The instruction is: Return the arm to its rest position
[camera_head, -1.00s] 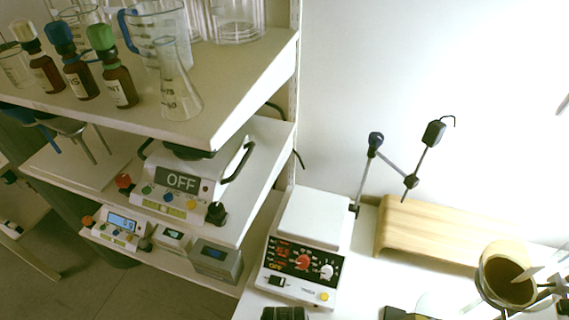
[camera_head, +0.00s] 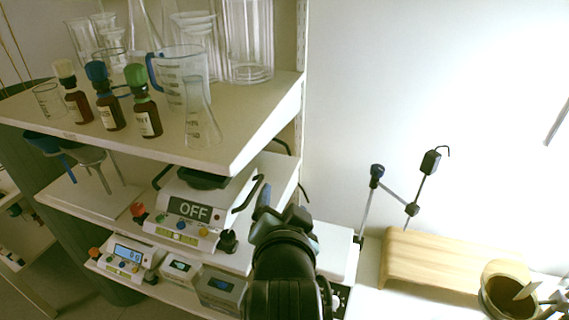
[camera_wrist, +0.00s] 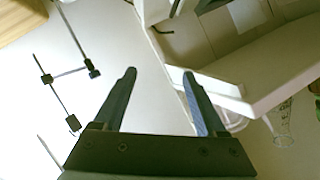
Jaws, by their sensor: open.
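My gripper (camera_head: 284,208) shows in the head view at the end of my black arm, rising in front of the lower shelves and the hotplate. In the wrist view my gripper (camera_wrist: 160,100) has its two fingers wide apart with nothing between them. Beyond the fingers there is pale wall, with a shelf edge close to the right finger. Three brown bottles stand in a row on the upper shelf: one with a cream cap (camera_head: 76,105), one with a blue cap (camera_head: 110,112) and one with a green cap (camera_head: 146,115). My arm hides most of the hotplate (camera_head: 338,250).
The upper shelf (camera_head: 235,150) also holds a beaker (camera_head: 185,75), a flask (camera_head: 200,125) and other glassware. A device reading OFF (camera_head: 190,208) sits below.

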